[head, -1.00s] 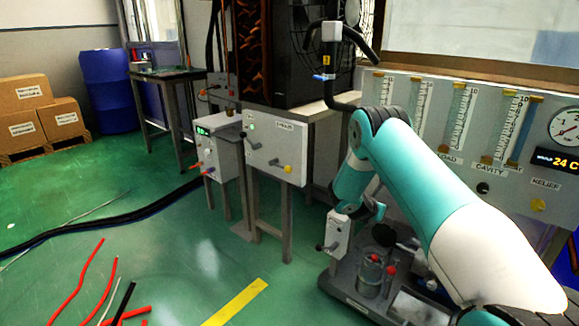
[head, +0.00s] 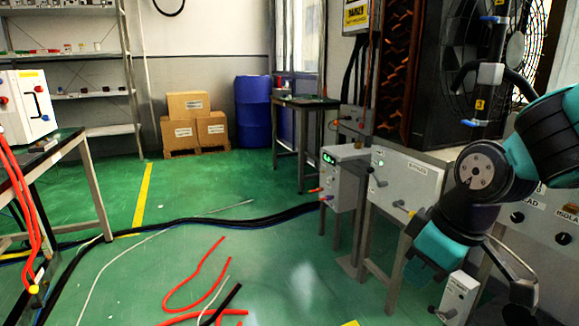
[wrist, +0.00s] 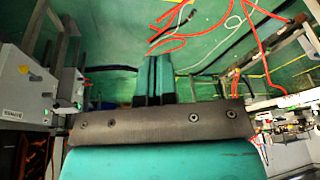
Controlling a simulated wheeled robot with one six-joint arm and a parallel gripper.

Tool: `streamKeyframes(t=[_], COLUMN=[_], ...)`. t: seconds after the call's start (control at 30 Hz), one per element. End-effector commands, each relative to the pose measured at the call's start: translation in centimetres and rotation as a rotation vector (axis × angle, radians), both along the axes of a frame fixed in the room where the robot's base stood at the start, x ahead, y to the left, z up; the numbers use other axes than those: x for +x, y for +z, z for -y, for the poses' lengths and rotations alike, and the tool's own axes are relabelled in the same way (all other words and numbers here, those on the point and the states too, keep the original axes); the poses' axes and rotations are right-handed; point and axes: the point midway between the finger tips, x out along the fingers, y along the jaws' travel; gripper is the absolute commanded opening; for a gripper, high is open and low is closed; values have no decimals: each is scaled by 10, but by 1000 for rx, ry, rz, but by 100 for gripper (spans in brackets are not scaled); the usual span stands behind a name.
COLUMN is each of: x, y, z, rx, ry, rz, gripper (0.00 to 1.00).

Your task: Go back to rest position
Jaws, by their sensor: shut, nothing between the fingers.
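My gripper (wrist: 155,80) shows in the wrist view as two teal fingers side by side, shut with nothing between them. The wrist picture looks upside down, with the green floor behind the fingers at the top. In the head view my teal arm is folded at the right side, in front of the panels. Its end part hangs near the control box on legs; the fingertips cannot be made out clearly there.
A panel box (head: 408,178) and a smaller control box (head: 344,172) on legs stand left of my arm. Red hoses (head: 195,287) and a black cable bundle (head: 250,221) lie on the floor. A table (head: 66,146) stands at left, cardboard boxes (head: 188,104) and a blue barrel (head: 253,110) at back.

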Motion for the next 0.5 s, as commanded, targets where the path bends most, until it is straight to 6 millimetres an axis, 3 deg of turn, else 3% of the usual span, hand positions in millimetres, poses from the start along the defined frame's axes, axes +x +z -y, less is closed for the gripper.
streamKeyframes(t=[0.1, 0.3, 0.5], x=[-56, -143, -139], y=[16, 30, 88], z=[-24, -44, -43], rx=[77, 141, 140], ry=[-38, -90, -99], rz=[-88, -244, -250], gripper=[0, 0, 0])
